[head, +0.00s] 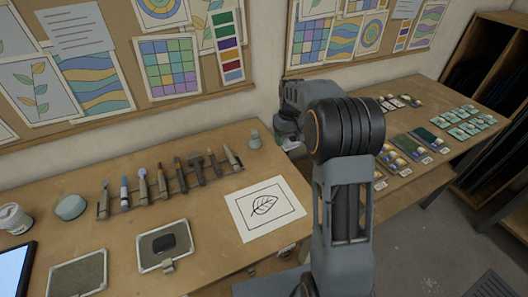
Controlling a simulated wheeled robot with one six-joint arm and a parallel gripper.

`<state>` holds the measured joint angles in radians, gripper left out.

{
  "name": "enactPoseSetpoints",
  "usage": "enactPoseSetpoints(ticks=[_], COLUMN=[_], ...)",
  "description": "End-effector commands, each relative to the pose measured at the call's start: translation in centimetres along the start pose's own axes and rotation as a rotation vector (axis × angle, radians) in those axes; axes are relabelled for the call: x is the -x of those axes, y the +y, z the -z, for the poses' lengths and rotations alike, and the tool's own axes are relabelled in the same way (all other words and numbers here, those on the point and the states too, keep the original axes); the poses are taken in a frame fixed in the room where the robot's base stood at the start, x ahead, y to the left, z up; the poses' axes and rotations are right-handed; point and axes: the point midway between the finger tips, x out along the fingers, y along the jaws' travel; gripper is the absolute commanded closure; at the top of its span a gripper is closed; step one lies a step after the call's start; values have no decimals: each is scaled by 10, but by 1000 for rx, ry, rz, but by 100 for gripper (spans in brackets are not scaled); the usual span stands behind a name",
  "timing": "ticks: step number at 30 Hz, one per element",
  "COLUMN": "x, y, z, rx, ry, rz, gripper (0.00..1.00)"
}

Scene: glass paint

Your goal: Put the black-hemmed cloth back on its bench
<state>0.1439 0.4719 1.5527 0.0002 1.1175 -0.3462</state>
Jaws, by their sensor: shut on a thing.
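My arm reaches up from the bottom and bends away from me at a dark elbow. My gripper (287,130) shows only in part behind it, over the gap between the left bench (215,205) and the right bench (425,180). Its fingertips are hidden. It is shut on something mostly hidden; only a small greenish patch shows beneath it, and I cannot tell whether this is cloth. I can make out no black-hemmed cloth on the visible parts of either bench.
The right bench carries several small tiles (470,122). Dark shelves (495,60) stand far right.

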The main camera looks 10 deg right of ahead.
Motion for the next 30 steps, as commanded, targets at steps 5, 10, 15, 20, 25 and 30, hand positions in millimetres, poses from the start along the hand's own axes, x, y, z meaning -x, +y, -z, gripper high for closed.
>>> enactPoseSetpoints(ticks=[5,10,15,20,25,30], x=[-22,-48,-61,-66,-79,-101], y=[-32,-46,-54,-56,-62,-61], z=[27,40,47,50,54,54], rx=[0,-3,-5,-6,-5,-6], ry=[-4,-3,0,1,-3,-2], rz=[1,0,0,0,0,0], gripper=[56,56,56,56,56,56])
